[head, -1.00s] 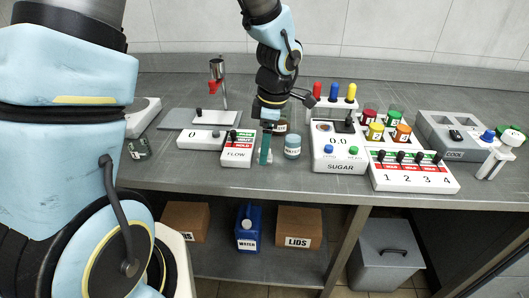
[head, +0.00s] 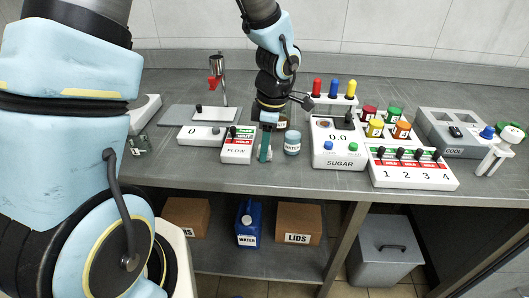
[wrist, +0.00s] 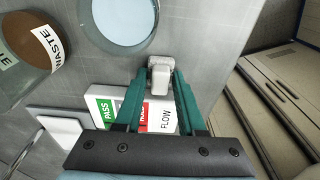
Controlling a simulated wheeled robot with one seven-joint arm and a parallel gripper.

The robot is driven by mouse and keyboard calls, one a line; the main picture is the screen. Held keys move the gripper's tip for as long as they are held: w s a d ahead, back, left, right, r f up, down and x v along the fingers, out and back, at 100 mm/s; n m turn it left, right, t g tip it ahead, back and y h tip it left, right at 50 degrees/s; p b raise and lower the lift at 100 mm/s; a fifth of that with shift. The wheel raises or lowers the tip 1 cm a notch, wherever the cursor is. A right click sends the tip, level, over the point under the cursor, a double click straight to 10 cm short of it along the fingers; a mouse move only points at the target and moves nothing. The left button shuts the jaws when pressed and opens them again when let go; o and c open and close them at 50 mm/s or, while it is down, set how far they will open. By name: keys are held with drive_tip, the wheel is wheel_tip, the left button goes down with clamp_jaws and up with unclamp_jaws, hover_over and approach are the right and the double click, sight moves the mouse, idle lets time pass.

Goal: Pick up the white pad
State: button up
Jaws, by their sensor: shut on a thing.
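The white pad (wrist: 160,78) is a small pale block between the fingertips in the wrist view. My gripper (wrist: 161,85) has green fingers that close in on both sides of the pad, and it is shut on it. In the head view my gripper (head: 264,146) points down near the front of the bench, between the FLOW box (head: 237,152) and the WATER jar (head: 292,143). The pad is too small to make out clearly there. I cannot tell whether it touches the bench.
The WATER jar stands close to the right of my gripper. A brown WASTE jar (wrist: 30,47) shows in the wrist view. The SUGAR box (head: 338,161) and the numbered box (head: 412,177) stand further right. The bench's front edge is close.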

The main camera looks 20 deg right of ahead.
clamp_jaws()
drive_tip(key=shift+r, duration=0.35)
wheel_tip(320, 180, up, 9)
drive_tip(key=shift+r+b, duration=0.2)
drive_tip(key=shift+b, duration=0.6)
drive_tip(key=shift+o, duration=2.4)
unclamp_jaws()
clamp_jaws()
